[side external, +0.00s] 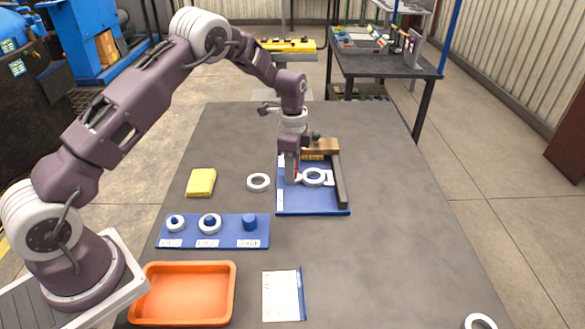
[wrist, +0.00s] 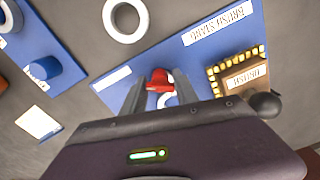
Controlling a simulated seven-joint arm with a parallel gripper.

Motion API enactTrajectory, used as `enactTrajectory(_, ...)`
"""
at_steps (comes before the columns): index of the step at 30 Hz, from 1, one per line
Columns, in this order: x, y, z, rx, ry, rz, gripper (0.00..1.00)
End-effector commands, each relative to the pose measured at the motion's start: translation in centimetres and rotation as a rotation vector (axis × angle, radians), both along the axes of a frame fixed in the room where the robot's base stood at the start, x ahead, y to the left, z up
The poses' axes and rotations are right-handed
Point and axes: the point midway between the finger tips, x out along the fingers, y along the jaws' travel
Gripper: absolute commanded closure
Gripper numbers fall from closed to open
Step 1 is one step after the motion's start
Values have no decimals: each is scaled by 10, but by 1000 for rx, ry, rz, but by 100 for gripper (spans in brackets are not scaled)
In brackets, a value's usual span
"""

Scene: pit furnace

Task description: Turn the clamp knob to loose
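A red knob (wrist: 159,80), which I take to be the clamp knob, shows between my fingertips in the wrist view. In the side view only a sliver of red (side external: 296,171) shows beside the fingers. My gripper (side external: 293,178) points down over the left part of a blue fixture board (side external: 300,208). In the wrist view my gripper (wrist: 167,80) has its fingers apart, one on each side of the red knob; whether they press on it I cannot tell. A white ring (side external: 313,184) lies on the board just right of the fingers. The knob's setting cannot be read.
A wooden block with yellow bristles (side external: 322,146) stands at the board's back and a dark bar (side external: 340,185) along its right. A loose white ring (side external: 258,182) and yellow sponge (side external: 201,182) lie left. A blue peg board (side external: 190,241) and orange tray (side external: 183,321) sit nearer.

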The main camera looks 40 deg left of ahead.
Motion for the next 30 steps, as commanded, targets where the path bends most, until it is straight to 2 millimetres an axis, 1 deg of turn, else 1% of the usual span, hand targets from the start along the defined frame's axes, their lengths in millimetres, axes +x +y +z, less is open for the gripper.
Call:
enactTrajectory(1,0,0,0,0,0,0,79)
enactTrajectory(4,0,0,0,0,0,0,98)
enactTrajectory(5,0,0,0,0,0,0,100)
enactTrajectory(11,0,0,1,0,0,15,100)
enactTrajectory(17,0,0,1,-1,0,93,100)
enactTrajectory(23,0,0,1,1,-1,250,100)
enactTrajectory(30,0,0,1,1,-1,473,100)
